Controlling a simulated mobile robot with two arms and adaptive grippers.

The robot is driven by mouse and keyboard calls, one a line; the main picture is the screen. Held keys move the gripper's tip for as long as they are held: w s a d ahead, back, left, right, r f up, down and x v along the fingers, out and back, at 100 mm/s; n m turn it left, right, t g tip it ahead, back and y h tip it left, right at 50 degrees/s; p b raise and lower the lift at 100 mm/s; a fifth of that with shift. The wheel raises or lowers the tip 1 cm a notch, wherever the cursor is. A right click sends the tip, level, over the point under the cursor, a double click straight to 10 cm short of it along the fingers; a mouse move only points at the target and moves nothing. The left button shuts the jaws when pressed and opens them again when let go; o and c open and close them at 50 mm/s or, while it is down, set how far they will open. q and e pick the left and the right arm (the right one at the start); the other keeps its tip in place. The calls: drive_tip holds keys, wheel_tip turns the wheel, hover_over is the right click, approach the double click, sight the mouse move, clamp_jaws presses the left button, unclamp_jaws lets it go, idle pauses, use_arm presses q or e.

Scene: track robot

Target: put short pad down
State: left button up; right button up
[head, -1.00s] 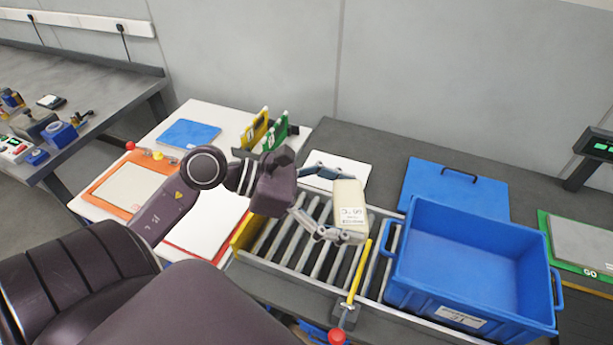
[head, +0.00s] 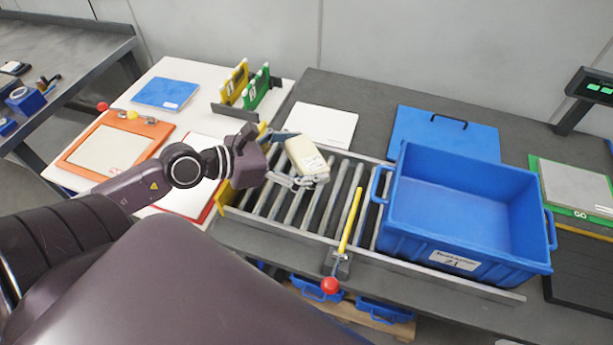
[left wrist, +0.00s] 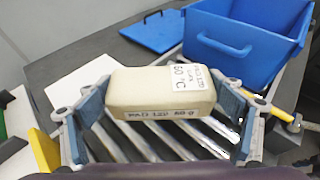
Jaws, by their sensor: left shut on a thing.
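The pad is a cream block with printed labels (head: 307,158). My left gripper (head: 298,160) is shut on it and holds it over the left part of the roller conveyor (head: 315,208). In the left wrist view the pad (left wrist: 162,92) sits between the two fingers, one at each end, with rollers visible beneath it. I cannot tell whether it touches the rollers. My right gripper is not in view.
A blue crate (head: 460,250) stands on the conveyor's right, beyond a yellow lever with a red knob (head: 330,285). A white plate (head: 325,123) and a blue lid (head: 445,138) lie behind. Yellow and green upright cards (head: 258,88) stand at the back left.

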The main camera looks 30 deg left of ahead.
sight(295, 167)
use_arm(q)
wheel_tip(295, 167, down, 3)
drive_tip(key=shift+f+b, duration=0.15)
drive_tip(key=shift+b, duration=0.15)
drive_tip(key=shift+f+b, duration=0.65)
drive_tip(key=shift+f, duration=1.4)
drive_tip(key=shift+f, duration=0.1)
drive_tip(key=o, duration=1)
drive_tip(key=shift+o, duration=0.2)
